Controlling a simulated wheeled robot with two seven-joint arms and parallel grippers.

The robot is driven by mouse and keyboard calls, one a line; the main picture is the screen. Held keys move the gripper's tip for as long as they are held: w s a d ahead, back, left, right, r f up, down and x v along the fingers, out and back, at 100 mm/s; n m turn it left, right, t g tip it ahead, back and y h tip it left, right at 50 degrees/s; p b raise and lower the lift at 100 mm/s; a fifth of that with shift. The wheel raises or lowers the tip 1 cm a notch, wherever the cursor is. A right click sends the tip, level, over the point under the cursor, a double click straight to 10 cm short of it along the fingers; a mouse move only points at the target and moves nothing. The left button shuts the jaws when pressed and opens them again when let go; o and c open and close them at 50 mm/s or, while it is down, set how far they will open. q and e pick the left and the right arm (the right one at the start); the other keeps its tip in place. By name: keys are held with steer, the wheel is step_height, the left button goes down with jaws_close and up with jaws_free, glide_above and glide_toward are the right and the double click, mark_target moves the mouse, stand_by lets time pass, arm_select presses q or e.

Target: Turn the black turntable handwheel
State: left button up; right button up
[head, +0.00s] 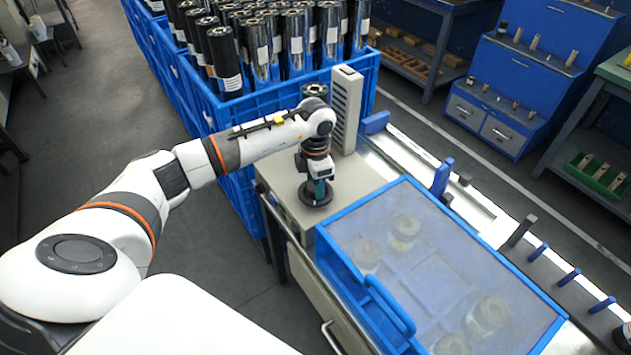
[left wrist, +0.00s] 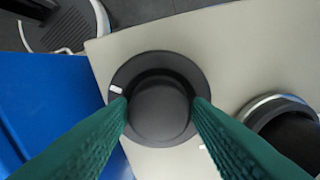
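The black turntable handwheel (head: 315,193) sits on the beige top of a machine near the middle of the head view. The left wrist view shows it from above as a round knob (left wrist: 159,108) on a wider black disc with a small white mark at its upper left. My left gripper (head: 319,187) points down over it. Its two green fingers (left wrist: 160,104) stand on either side of the knob and appear to touch it. The finger faces at the contact are partly hidden. My right gripper is not in view.
A blue-framed clear cover (head: 375,215) lies to the right of the handwheel. A grey slotted upright (head: 346,108) stands behind it. A blue crate (head: 262,108) of black rolls is at the back. A dark cylinder with a metal rim (left wrist: 285,115) is close by at right in the wrist view.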

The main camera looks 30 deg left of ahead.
arm_select(q)
steer(key=shift+o, duration=1.3)
step_height(320, 180, up, 12)
steer(key=b, duration=0.2)
steer(key=shift+s+f, duration=0.1)
